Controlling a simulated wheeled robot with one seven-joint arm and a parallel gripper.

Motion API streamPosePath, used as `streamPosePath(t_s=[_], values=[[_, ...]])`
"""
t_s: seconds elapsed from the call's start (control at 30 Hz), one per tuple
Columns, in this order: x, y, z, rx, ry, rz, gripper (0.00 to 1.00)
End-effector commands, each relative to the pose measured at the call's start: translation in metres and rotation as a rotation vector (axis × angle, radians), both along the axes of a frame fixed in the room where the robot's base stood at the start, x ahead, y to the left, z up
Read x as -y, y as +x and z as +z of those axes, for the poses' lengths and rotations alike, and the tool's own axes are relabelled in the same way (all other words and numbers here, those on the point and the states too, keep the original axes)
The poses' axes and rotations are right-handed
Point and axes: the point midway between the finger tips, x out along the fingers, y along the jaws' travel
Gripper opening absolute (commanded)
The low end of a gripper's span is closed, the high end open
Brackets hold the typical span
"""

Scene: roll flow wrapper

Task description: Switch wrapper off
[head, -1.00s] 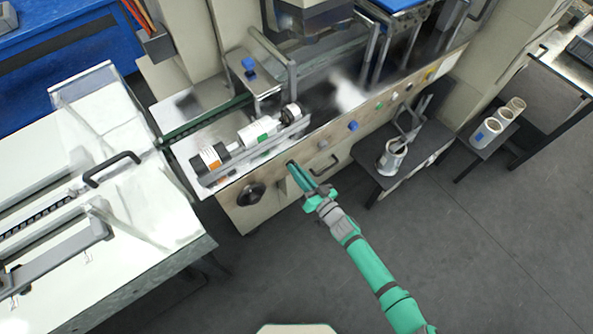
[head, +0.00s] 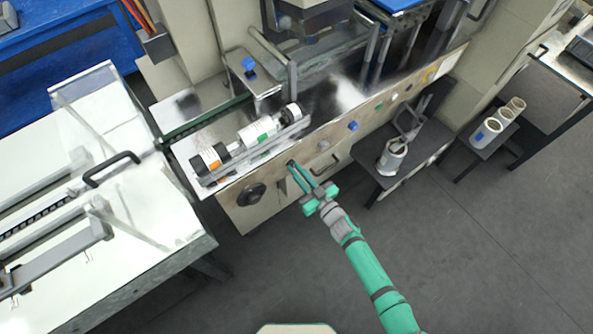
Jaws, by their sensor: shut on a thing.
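The wrapper (head: 330,176) is a beige machine with a row of controls along its sloping front panel. My teal gripper (head: 293,168) reaches up to the left part of this panel. Its two fingertips are shut on a small dark switch (head: 291,163), mostly hidden between them. To the right along the panel are a grey knob (head: 323,145), a blue knob (head: 352,126) and small green and red buttons.
A white-topped conveyor table (head: 150,235) stands at left. The floor in front is clear.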

Motion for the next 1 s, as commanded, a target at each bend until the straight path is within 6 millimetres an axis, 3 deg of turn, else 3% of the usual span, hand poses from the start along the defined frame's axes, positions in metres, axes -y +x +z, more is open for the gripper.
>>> streamPosePath(t_s=[0.5,1.0], values=[[0.0000,-0.0003,-0.0003,0.242,-0.333,0.000,0.00],[0.0002,-0.0005,-0.0004,0.318,-0.439,0.001,0.00]])
